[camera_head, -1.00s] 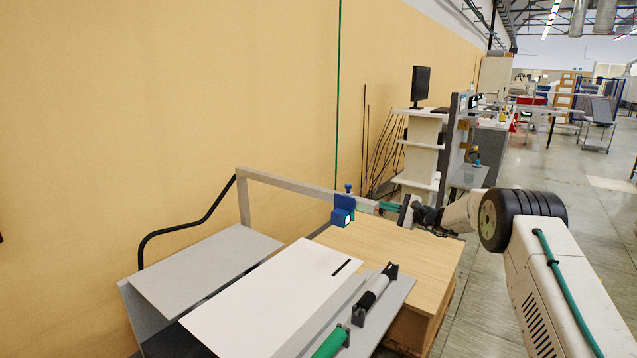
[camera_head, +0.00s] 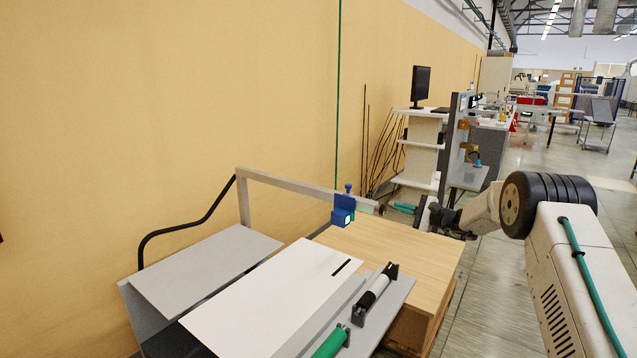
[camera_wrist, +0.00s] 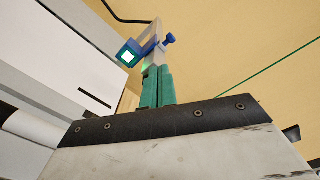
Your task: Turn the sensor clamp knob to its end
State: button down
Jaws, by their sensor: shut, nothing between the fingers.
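The blue sensor block (camera_head: 342,212) is clamped on a grey rail (camera_head: 290,186) above the wooden surface. A small blue knob (camera_head: 348,188) stands on its top. In the wrist view the sensor block (camera_wrist: 129,55) shows a lit pale square face, and the blue knob (camera_wrist: 169,39) is up and to its right. My gripper (camera_head: 396,207) is to the right of the sensor block, apart from it, near the rail's right end. Its green fingers are together and empty; in the wrist view the gripper (camera_wrist: 157,72) points towards the rail. The knob's turn angle cannot be told.
A wooden table (camera_head: 400,255) lies under my gripper. A shelf stand with a monitor (camera_head: 420,85) is behind. Floor is open at right.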

aim_at(380, 210)
jog(key=w+a+f+m+t+h, duration=0.1)
jog(key=w+a+f+m+h, duration=0.1)
jog(key=a, duration=0.3)
jog(key=shift+w+a+f+t+h, duration=0.15)
jog(key=shift+f+t+h, duration=0.25)
jog(key=shift+f+h, duration=0.4)
jog(key=shift+w+f, duration=0.1)
dwell(0.4)
jog(key=shift+w+d+r, duration=0.1)
jog(key=shift+d+r, duration=0.1)
jog(key=shift+r, duration=0.15)
jog(key=shift+w+r, duration=0.1)
jog(key=shift+r, duration=0.25)
jog(key=shift+w+d+r, duration=0.2)
jog(key=shift+r, duration=0.1)
jog(key=shift+w+d+r, duration=0.1)
jog(key=shift+w+r, duration=0.05)
dwell(0.5)
